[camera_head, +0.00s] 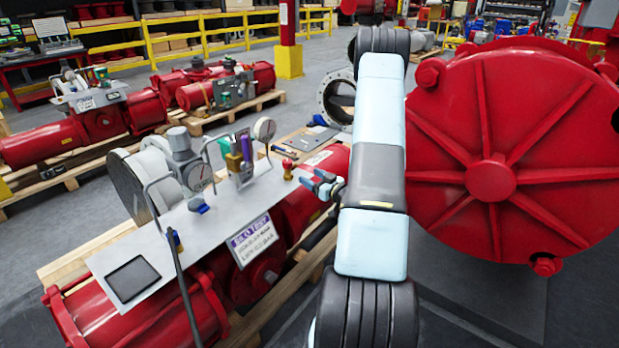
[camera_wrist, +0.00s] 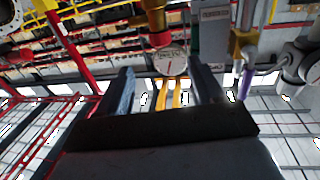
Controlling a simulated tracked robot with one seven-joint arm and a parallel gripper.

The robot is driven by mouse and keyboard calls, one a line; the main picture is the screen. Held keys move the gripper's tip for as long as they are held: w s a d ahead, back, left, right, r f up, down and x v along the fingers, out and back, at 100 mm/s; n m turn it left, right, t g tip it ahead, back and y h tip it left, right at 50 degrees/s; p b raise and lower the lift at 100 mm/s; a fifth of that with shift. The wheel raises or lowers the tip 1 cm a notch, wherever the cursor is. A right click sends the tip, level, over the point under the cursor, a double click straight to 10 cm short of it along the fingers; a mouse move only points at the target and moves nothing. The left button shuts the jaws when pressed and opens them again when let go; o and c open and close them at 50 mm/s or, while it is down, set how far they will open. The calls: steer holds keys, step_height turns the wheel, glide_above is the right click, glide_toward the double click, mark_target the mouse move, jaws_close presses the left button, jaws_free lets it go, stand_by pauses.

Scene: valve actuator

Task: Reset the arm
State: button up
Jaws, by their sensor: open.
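My arm, light blue and grey, stands upright across the middle of the head view. My gripper (camera_head: 322,184) juts left from behind it, beside the right end of a metal instrument panel (camera_head: 215,222). It is close to a small red-and-brass fitting (camera_head: 288,169), with a small gap in the picture. In the wrist view my gripper (camera_wrist: 167,88) has its two dark fingers apart with nothing held between them. A brass-and-red fitting (camera_wrist: 154,20) with a round white tag (camera_wrist: 171,62) shows beyond the fingertips. Part of my gripper is hidden behind the arm in the head view.
A large red ribbed disc (camera_head: 490,180) stands close on the right. A red actuator (camera_head: 150,315) lies under the panel. The panel carries gauges (camera_head: 197,176) and a purple-handled valve (camera_head: 246,147). Yellow railings (camera_head: 210,35) stand behind; grey floor (camera_head: 70,228) is open at left.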

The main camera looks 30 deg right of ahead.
stand_by(0.4)
steer(key=a+r+g+h, duration=0.3)
steer(key=a+r, duration=0.2)
steer(key=r, duration=0.7)
steer(key=a+r+g+h, duration=0.2)
steer(key=a+r+g, duration=0.15)
steer(key=r, duration=0.75)
steer(key=s+a+r+g, duration=0.1)
steer(key=s+a+r, duration=0.2)
steer(key=s+a, duration=0.3)
steer(key=s+a+r+m+g+y, duration=0.1)
steer(key=s+a+r, duration=0.3)
steer(key=s, duration=1.1)
steer(key=s+a+r+m+g, duration=0.1)
steer(key=s+a+r+g, duration=0.2)
steer(key=s+a, duration=0.5)
steer(key=shift+s+a+r+y, duration=0.25)
steer(key=shift+s+r+y, duration=0.1)
steer(key=shift+s, duration=0.9)
steer(key=shift+g, duration=0.25)
steer(key=shift+c, duration=0.2)
